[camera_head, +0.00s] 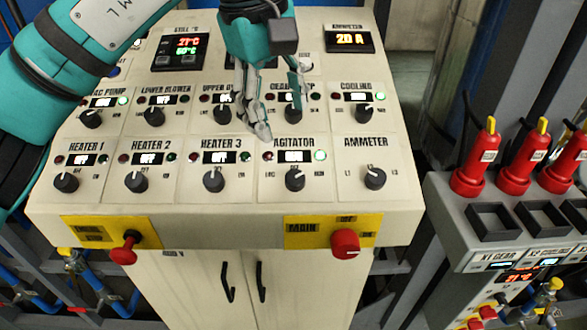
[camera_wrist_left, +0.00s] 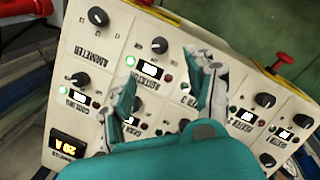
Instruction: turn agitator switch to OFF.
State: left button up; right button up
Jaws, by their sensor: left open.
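The agitator switch (camera_head: 295,180) is a black rotary knob in the lower row of the control panel (camera_head: 325,215), under the AGITATOR label. Its small display (camera_head: 295,156) reads ON and the green lamp (camera_head: 320,155) beside it is lit. In the left wrist view the agitator knob (camera_wrist_left: 159,45) shows just beyond the fingertips. My left gripper (camera_head: 282,118) is open and empty above the panel, over the upper row and just behind the agitator section. Its fingers (camera_wrist_left: 168,72) are apart and do not touch the knob. They partly hide the upper-row switches. My right gripper is not in view.
The heater 3 knob (camera_head: 213,181) and ammeter knob (camera_head: 375,179) flank the agitator switch. A red main switch (camera_head: 345,243) juts from the front edge. Red handles (camera_head: 478,160) stand on a grey unit at right. The space above the lower row is mostly clear.

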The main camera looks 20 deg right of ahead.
aim_at(293, 177)
pick_arm(q)
jog(key=p+x, duration=0.3)
jog(key=x, duration=1)
jog(key=shift+f, duration=0.25)
jog(key=shift+c, duration=0.2)
jog(key=c, duration=1.1)
jog(key=shift+w+f+n+b, duration=0.1)
jog(key=shift+f+n+b, duration=0.15)
jog(key=shift+b, duration=0.55)
jog(key=n+h+b, duration=0.1)
jog(key=n+b, duration=0.3)
jog(key=b, duration=0.2)
jog(key=n+t+h+b, duration=0.1)
jog(key=n+b, duration=0.3)
jog(key=b, duration=0.3)
jog(key=shift+a+n+t, duration=0.15)
jog(key=shift+n+t, duration=0.1)
jog(key=shift+t, duration=0.05)
jog(key=shift+r+n+t+b, duration=0.15)
jog(key=shift+n+t+b, duration=0.15)
jog(key=shift+n+b, duration=1.05)
